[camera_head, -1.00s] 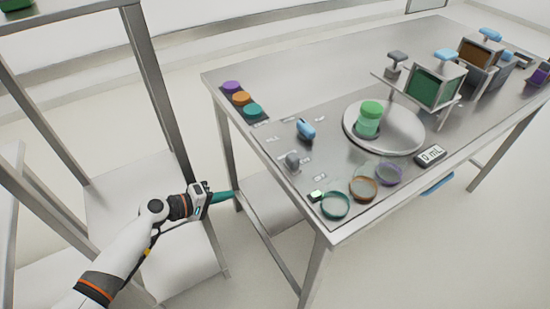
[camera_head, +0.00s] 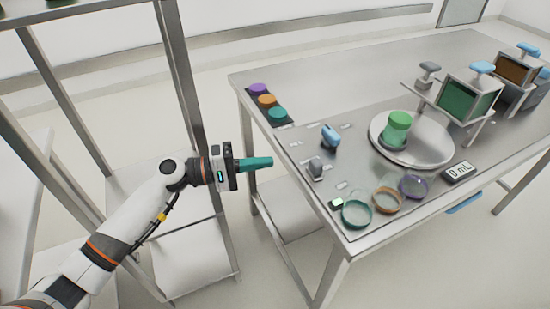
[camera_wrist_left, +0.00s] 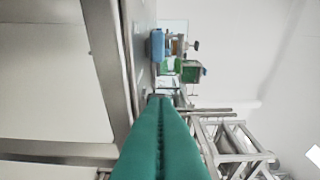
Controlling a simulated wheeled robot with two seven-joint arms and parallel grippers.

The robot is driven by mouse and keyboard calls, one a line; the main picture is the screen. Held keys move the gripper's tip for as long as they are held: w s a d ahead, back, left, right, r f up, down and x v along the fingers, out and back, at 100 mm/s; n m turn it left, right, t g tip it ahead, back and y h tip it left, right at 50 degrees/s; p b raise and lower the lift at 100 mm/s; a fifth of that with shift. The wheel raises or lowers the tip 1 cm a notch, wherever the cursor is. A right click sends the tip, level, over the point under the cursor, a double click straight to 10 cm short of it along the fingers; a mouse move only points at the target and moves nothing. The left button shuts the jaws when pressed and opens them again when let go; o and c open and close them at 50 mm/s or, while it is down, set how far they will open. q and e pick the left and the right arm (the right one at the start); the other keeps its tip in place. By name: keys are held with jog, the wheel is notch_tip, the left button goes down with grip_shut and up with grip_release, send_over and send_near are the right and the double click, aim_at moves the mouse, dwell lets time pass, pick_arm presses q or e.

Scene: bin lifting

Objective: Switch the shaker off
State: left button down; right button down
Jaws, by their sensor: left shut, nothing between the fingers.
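The shaker seems to be the round silver plate (camera_head: 440,152) on the table, with a green-lidded jar (camera_head: 398,128) standing upright on it. A blue switch knob (camera_head: 330,136) and a grey switch knob (camera_head: 315,168) stand on the panel left of the plate. I cannot tell which one belongs to the shaker or read the labels. My left gripper (camera_head: 270,162), with teal fingers, is shut and empty. It is off the table's left edge, left of the knobs and apart from them. In the left wrist view the shut fingers (camera_wrist_left: 161,130) point toward a blue object (camera_wrist_left: 157,46). My right gripper is not in view.
The steel table (camera_head: 350,75) carries purple, orange and teal buttons (camera_head: 267,100) at its left edge. Several coloured rings stand at the front corner, including a teal one (camera_head: 356,214), near a display (camera_head: 459,171). A metal rack (camera_head: 182,80) stands behind my left arm.

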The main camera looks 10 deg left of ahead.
aim_at(308, 183)
pick_arm(q)
jog(key=p+x, duration=0.1)
jog(key=x, duration=0.6)
jog(key=shift+d+r+p, duration=0.1)
jog(key=shift+d+p, duration=0.15)
jog(key=shift+p, duration=0.05)
jog(key=shift+w+d, duration=0.3)
jog(key=shift+d, duration=0.3)
jog(key=s+d, duration=0.1)
jog(key=s, duration=0.1)
jog(key=s+d+p, duration=0.1)
jog(key=s+d, duration=0.1)
jog(key=shift+s, duration=0.15)
